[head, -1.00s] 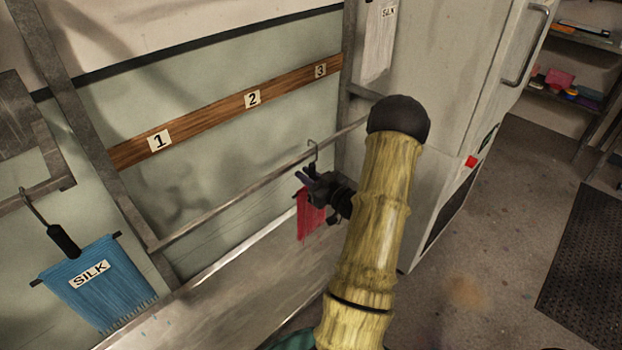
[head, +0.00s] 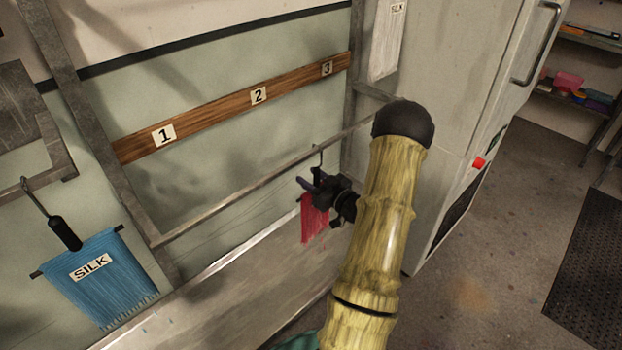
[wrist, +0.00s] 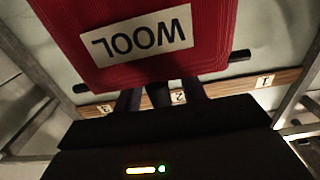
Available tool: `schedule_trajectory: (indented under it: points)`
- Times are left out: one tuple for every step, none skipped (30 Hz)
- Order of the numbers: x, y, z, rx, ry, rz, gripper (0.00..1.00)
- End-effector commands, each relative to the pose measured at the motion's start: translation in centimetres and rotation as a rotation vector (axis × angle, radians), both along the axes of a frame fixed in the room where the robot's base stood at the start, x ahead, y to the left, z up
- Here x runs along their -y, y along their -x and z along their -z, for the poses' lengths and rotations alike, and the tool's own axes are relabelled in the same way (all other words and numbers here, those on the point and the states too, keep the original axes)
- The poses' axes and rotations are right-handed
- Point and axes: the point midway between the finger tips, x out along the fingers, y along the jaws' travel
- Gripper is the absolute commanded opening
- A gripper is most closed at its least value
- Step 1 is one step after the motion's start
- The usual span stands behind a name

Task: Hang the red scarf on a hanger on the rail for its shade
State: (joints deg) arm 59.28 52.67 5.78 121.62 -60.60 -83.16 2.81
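The red scarf (head: 314,222) hangs from a dark hanger with a hook (head: 318,154) at its top. In the wrist view the scarf (wrist: 110,70) shows a label reading WOOL, upside down. My gripper (head: 318,188) is closed around the hanger's black handle, just above the scarf. In the wrist view the dark fingers (wrist: 160,96) meet the hanger below the scarf. The hook overlaps the metal rail (head: 235,197) below the board's 3 mark. I cannot tell whether it sits over the rail or only in front of it.
A wooden board (head: 210,107) with marks 1, 2 and 3 runs above the rail. A blue scarf labelled SILK (head: 95,280) hangs at the left. A pale SILK scarf (head: 387,40) hangs at the upper right, beside a grey cabinet (head: 460,80). The rail's left part is bare.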

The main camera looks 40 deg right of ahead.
Motion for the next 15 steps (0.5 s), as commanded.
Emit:
schedule_trajectory:
  points:
    - [0.0,0.0,0.0,0.000,0.000,0.000,0.41]
    - [0.0,0.0,0.0,0.000,0.000,0.000,0.41]
    - [0.0,0.0,0.0,0.000,0.000,0.000,0.41]
    - [0.0,0.0,0.0,-0.001,0.000,0.000,0.41]
    - [0.0,0.0,0.0,-0.001,0.000,0.000,0.41]
    - [0.0,0.1,0.1,-0.001,0.000,0.000,0.41]
    - [0.0,0.2,0.1,-0.001,-0.001,0.001,0.41]
    - [0.1,0.3,0.1,-0.001,-0.001,0.001,0.41]
    - [0.1,0.6,0.1,-0.002,-0.001,0.001,0.41]
    - [0.2,0.9,0.1,-0.002,-0.001,0.002,0.41]
    - [0.2,1.2,0.1,-0.002,-0.001,0.003,0.41]
    - [0.3,1.7,0.1,-0.002,-0.001,0.004,0.41]
    - [0.3,2.2,0.1,-0.002,-0.002,0.004,0.41]
    - [0.3,2.7,0.1,-0.002,-0.002,0.004,0.41]
    - [0.4,3.4,0.1,-0.003,-0.002,0.006,0.41]
